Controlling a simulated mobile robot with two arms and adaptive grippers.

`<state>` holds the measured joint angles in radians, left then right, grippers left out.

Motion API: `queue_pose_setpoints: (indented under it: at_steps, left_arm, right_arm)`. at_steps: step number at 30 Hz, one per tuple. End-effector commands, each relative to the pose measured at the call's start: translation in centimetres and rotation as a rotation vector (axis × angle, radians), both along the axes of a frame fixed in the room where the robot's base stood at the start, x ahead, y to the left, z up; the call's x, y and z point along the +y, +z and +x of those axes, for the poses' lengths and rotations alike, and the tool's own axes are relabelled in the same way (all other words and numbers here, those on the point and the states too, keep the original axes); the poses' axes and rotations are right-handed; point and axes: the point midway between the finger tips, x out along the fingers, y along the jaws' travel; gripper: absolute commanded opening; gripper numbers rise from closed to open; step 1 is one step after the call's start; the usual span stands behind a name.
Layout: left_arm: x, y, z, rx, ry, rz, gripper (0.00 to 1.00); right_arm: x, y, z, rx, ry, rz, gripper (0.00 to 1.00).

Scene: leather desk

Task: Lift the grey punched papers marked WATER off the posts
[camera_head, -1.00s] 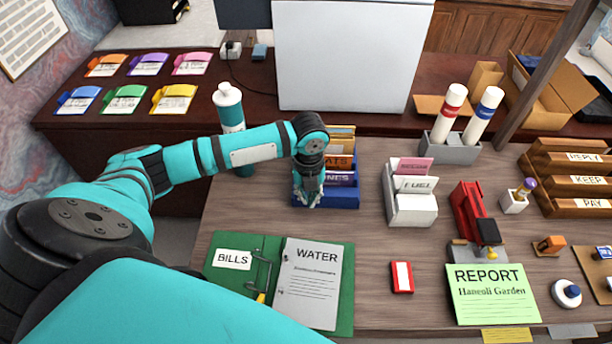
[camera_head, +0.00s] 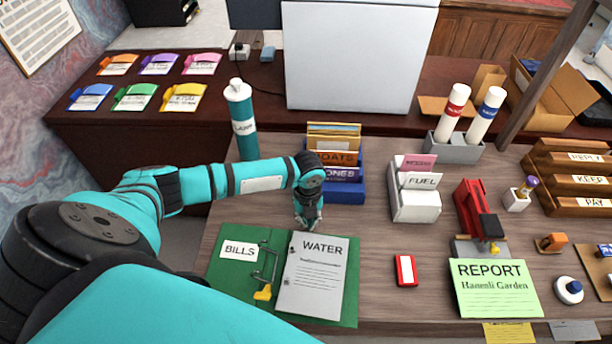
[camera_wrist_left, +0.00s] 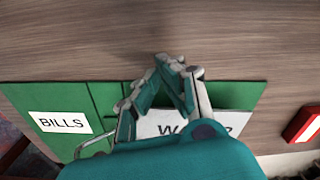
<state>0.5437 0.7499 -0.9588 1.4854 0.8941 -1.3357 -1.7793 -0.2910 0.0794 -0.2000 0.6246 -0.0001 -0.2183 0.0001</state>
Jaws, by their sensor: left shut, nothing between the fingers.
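The grey WATER papers (camera_head: 313,276) lie on the right half of an open green binder (camera_head: 352,290) at the desk's front. Metal rings or posts (camera_head: 264,268) stand along their left side, with a yellow lever (camera_head: 263,293) at the bottom. I cannot tell whether the papers are still on the posts. My left gripper (camera_head: 308,224) is shut and empty, just above the papers' top edge. In the left wrist view its fingertips (camera_wrist_left: 172,62) meet beyond the binder's far edge, and my wrist hides most of the papers (camera_wrist_left: 230,122). My right gripper does not show.
A blue file box (camera_head: 349,190) stands behind the gripper, with a teal bottle (camera_head: 243,125) to its left. A white card holder (camera_head: 415,205), a red-and-white block (camera_head: 405,270) and a green REPORT sheet (camera_head: 492,288) lie to the right. Bare desk separates the binder from the file box.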

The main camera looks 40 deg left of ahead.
Motion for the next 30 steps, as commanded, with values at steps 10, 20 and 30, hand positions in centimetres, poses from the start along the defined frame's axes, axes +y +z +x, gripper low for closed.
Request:
queue_pose_setpoints:
  at_steps: [10, 20, 30]
  left_arm:
    - [-0.8, 0.0, -0.8, 0.000, 0.000, 0.000, 0.00]
    - [-1.9, 0.4, -1.9, 0.002, -0.003, -0.001, 0.00]
    - [-2.9, 0.0, -2.9, 0.001, 0.000, -0.001, 0.00]
  right_arm:
    - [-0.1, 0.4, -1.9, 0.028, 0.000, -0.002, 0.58]
    - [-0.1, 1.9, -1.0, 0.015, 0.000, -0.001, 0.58]
    - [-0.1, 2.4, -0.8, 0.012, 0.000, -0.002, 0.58]
